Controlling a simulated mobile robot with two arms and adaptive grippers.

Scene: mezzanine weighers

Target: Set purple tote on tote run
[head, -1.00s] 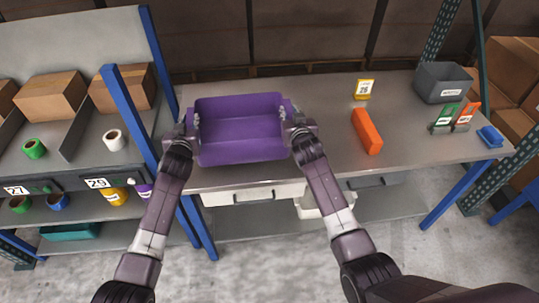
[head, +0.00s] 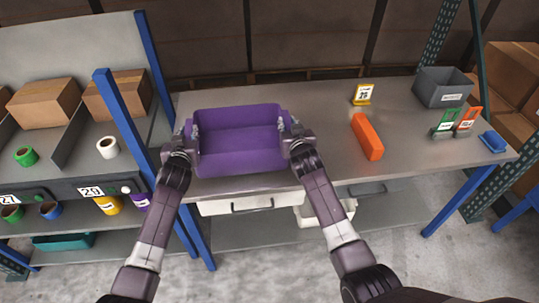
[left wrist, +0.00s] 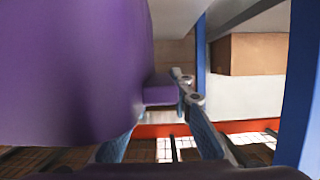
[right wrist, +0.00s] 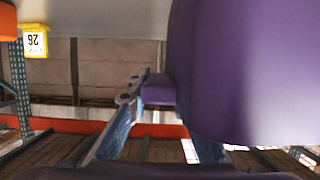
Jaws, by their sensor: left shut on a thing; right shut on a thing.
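The purple tote (head: 238,160) is empty and open at the top, held between my two arms over the front left part of the grey metal table (head: 320,155). My left gripper (head: 188,135) is shut on the tote's left side, and my right gripper (head: 292,132) is shut on its right side. The tote also fills much of the left wrist view (left wrist: 75,70) and the right wrist view (right wrist: 250,70). Each wrist view shows the fingers at a small purple tab on the tote's side. I cannot tell whether the tote's bottom touches the table.
A blue post (head: 130,125) and a rack with cartons (head: 45,102) stand left.

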